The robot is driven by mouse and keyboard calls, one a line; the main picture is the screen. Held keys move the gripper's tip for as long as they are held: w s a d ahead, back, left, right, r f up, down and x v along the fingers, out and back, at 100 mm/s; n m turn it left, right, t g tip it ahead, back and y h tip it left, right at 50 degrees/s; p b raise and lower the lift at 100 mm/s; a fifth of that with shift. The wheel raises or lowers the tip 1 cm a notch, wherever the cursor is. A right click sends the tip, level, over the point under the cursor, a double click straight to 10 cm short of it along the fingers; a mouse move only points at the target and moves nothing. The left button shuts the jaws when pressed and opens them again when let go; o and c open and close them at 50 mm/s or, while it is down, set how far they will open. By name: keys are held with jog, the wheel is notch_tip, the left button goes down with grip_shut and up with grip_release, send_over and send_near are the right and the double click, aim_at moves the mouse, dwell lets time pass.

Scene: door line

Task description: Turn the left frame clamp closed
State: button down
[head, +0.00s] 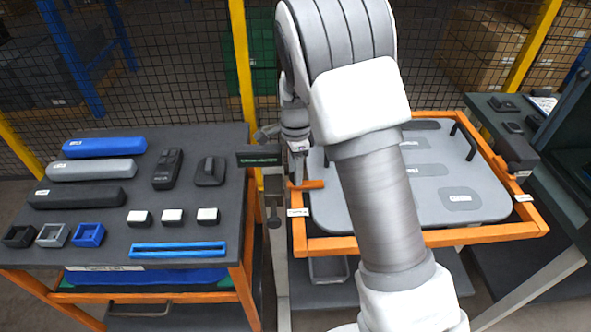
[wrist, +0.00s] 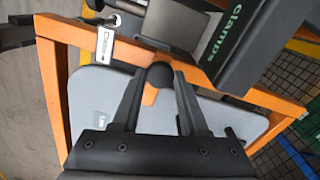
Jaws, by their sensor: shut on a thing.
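The left frame clamp has an orange lever (head: 313,184) at the left side of the orange frame (head: 420,241). In the head view the lever lies roughly left to right, reaching over the grey panel (head: 335,205). In the wrist view a dark round knob (wrist: 160,75) sits between my fingertips, with a bit of the orange lever (wrist: 149,96) showing below it. My gripper (head: 299,181) is shut on this knob; it also shows in the wrist view (wrist: 159,78). My arm hides part of the panel. The clamp's pivot is not clear.
A dark box with green lettering (head: 258,156) stands close left of my gripper; it looms large in the wrist view (wrist: 255,40). A table (head: 105,225) with blocks and trays stands left. A dark bench (head: 500,115) stands right.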

jog(key=shift+c, duration=2.2)
grip_release()
jog(key=shift+r, duration=0.1)
notch_tip(320, 180, up, 17)
jog(key=shift+r, duration=0.2)
